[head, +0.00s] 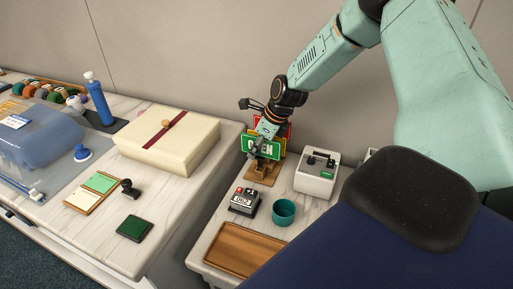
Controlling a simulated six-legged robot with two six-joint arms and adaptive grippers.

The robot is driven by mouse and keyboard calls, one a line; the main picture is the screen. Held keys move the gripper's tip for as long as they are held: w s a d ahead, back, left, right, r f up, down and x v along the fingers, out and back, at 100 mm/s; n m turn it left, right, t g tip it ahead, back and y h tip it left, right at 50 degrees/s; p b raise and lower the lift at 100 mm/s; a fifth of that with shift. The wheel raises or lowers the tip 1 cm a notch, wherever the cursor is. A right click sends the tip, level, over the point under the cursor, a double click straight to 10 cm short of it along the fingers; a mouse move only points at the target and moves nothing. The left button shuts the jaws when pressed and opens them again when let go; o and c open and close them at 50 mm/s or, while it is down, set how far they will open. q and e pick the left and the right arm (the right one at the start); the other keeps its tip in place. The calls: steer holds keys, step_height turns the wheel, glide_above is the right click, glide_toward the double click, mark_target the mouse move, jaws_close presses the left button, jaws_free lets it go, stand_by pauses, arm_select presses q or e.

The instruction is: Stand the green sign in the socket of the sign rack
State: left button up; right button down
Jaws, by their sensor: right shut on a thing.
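The green sign (261,148) with white letters stands near the back of the right-hand table, at the sign rack. The wooden sign rack (262,172) sits on that table under it, and its socket is hidden. A red sign (283,128) shows partly behind the green one. My right gripper (259,146) is shut on the green sign and covers part of its letters. I cannot tell whether the green sign's foot is in the socket or just above it. My left gripper is not in view.
A cream box (168,141) with a dark red ribbon stands on the left table, across a gap. A white device (317,175), a teal cup (283,212), a numbered stamp (244,201) and a wooden tray (238,252) crowd the right table. A wall rises close behind.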

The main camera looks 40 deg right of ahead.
mark_target(258, 155)
steer(key=shift+s, duration=0.1)
stand_by(0.4)
steer(key=shift+f, duration=0.35)
stand_by(0.7)
steer(key=shift+f+b, duration=0.55)
steer(key=shift+f, duration=1.05)
stand_by(0.8)
steer(key=shift+f, duration=0.25)
stand_by(0.6)
steer(key=c, duration=1)
jaws_free()
steer(key=shift+o, duration=0.4)
